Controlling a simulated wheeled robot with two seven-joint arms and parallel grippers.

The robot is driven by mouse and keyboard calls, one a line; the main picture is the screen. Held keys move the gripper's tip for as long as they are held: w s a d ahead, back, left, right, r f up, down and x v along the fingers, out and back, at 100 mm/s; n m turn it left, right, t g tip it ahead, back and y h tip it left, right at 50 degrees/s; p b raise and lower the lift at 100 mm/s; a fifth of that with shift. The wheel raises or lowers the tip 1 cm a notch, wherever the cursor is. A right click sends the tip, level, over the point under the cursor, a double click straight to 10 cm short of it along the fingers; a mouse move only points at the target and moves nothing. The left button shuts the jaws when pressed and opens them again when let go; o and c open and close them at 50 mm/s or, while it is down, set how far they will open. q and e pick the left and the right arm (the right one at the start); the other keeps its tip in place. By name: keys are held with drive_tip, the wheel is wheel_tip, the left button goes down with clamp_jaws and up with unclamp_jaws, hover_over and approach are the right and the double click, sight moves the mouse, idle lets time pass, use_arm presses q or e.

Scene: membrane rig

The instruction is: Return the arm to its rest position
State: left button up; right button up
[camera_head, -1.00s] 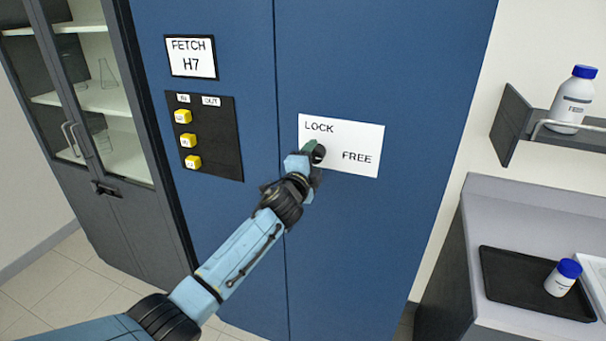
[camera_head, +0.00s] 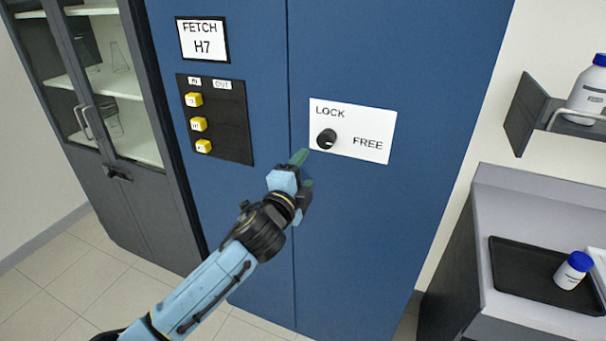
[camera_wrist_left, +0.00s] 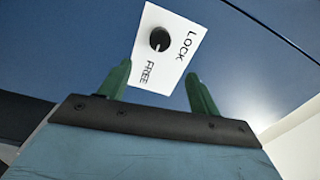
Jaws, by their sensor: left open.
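My left gripper (camera_head: 304,170) is open and empty in front of the blue cabinet (camera_head: 370,235), below and left of a black knob (camera_head: 326,139). The knob sits on a white plate (camera_head: 372,118) marked LOCK and FREE. In the left wrist view the two green fingers of my left gripper (camera_wrist_left: 158,88) stand apart, with the knob (camera_wrist_left: 160,39) and plate (camera_wrist_left: 185,35) beyond them, not touched. A white mark on the knob points toward the FREE side. My right gripper is in neither view.
A black panel (camera_head: 229,128) with several yellow buttons and a FETCH H7 sign (camera_head: 203,40) are left of the knob. A glass-door cabinet (camera_head: 150,200) stands at left. At right are a shelf with a bottle (camera_head: 587,92) and a counter with a black tray (camera_head: 510,272) and a small bottle (camera_head: 573,270).

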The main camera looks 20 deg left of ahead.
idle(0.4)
use_arm(q)
drive_tip(key=s+a+f+n+g+b, duration=0.1)
drive_tip(key=s+f+n+g+b, duration=0.2)
drive_tip(key=f, duration=1.1)
drive_tip(key=s+a+f+n+g+b, duration=0.15)
drive_tip(key=s+f, duration=0.35)
drive_tip(key=f, duration=1)
drive_tip(key=s+a+f+n+g+b, duration=0.2)
drive_tip(key=s+f+g, duration=0.2)
drive_tip(key=f, duration=1)
drive_tip(key=s+f+n+g+b, duration=0.5)
drive_tip(key=s+f+n+g, duration=0.1)
drive_tip(key=s+f, duration=2.1)
drive_tip(key=s+f+n+g+b, duration=0.1)
drive_tip(key=s+f+n+g, duration=0.1)
drive_tip(key=s, duration=1.3)
drive_tip(key=shift+s+d+g+y, duration=0.25)
drive_tip(key=shift+d+g+y, duration=0.05)
drive_tip(key=shift+g, duration=0.05)
